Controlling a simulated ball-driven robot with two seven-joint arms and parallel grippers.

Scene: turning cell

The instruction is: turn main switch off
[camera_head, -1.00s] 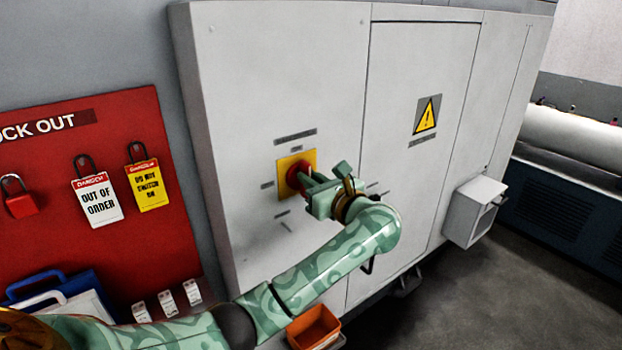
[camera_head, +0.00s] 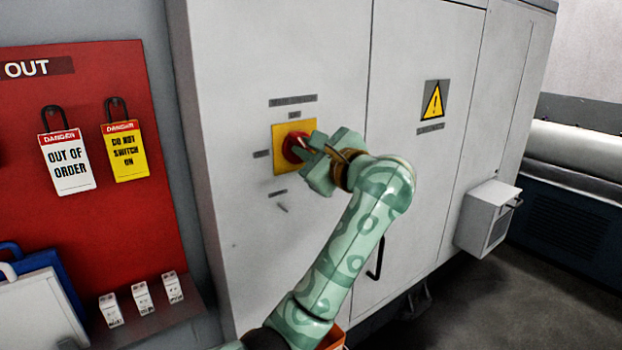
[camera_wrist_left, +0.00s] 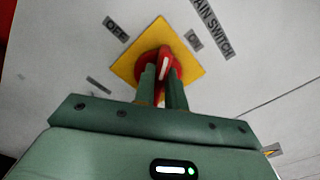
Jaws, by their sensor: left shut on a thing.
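The main switch is a red rotary handle (camera_head: 295,147) on a yellow square plate (camera_head: 280,133), set in the grey cabinet front. My left gripper (camera_head: 307,150) is at the handle and partly covers it in the head view. In the left wrist view its two fingers (camera_wrist_left: 161,88) are shut on the red handle (camera_wrist_left: 165,55), one on each side. A white line on the handle points up in that view, between the OFF label (camera_wrist_left: 115,29) and the ON label (camera_wrist_left: 193,40). My right gripper is not in view.
A red lockout board (camera_head: 165,225) with hanging tags and a small shelf stands to the left. A cabinet door with a warning sign (camera_head: 433,101) and black handle (camera_head: 376,258) is to the right. A grey box (camera_head: 485,217) juts out farther right.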

